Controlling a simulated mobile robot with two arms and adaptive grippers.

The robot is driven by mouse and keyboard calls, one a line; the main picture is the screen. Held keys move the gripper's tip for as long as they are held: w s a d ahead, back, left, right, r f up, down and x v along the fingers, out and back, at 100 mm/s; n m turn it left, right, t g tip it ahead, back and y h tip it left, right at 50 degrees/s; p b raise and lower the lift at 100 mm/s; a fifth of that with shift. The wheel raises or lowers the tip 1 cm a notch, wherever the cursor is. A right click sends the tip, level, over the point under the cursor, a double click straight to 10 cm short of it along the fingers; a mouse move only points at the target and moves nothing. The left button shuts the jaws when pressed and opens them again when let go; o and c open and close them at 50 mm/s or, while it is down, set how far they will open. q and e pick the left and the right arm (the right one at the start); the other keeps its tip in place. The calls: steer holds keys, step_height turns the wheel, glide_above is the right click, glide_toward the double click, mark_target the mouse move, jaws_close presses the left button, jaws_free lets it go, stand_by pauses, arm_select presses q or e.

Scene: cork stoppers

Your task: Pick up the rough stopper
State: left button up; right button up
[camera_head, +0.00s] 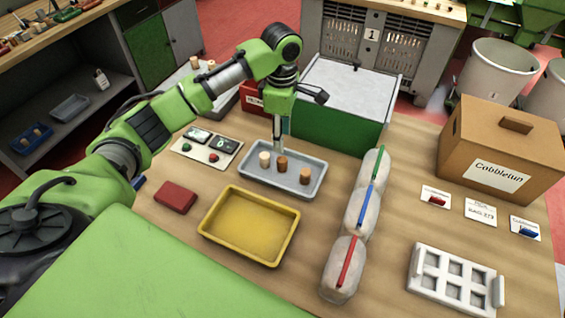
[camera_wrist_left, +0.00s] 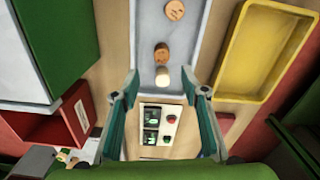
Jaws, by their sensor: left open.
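Three stoppers stand upright in a grey tray (camera_head: 255,182) in the head view: a pale one (camera_head: 265,159), a darker brown one (camera_head: 282,164) and a tan one (camera_head: 305,176) farther right. In the left wrist view the pale stopper (camera_wrist_left: 161,77) and brown stopper (camera_wrist_left: 161,53) are close together; the tan stopper (camera_wrist_left: 175,10), with dark marks on its top, stands apart. I cannot tell for sure which is rough. My left gripper (camera_head: 278,148) points down above the tray's back edge, open and empty; its fingertips (camera_wrist_left: 160,88) lie either side of the pale stopper in view. My right gripper is not in view.
A yellow tray (camera_head: 209,226) stands in front of the grey tray. A button panel (camera_head: 206,146) is left of it, a green box (camera_head: 335,128) behind, and lumpy white bags (camera_head: 361,212) to the right. A cardboard box (camera_head: 464,148) stands at the far right.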

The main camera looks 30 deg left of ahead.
mark_target(282, 159)
arm_select(q)
step_height(282, 159, down, 4)
steer(key=shift+w+r, duration=0.1)
steer(key=shift+w, duration=0.05)
steer(key=shift+f+p, duration=0.5)
steer(key=shift+f, duration=0.05)
steer(key=f, duration=0.1)
steer(key=f+p, duration=0.1)
steer(key=f, duration=0.1)
steer(key=shift+s+d+f, duration=0.1)
steer(key=shift+s+f, duration=0.15)
steer(key=shift+s, duration=0.1)
steer(key=shift+w+f, duration=0.1)
steer(key=shift+f, duration=0.35)
steer(key=c, duration=0.8)
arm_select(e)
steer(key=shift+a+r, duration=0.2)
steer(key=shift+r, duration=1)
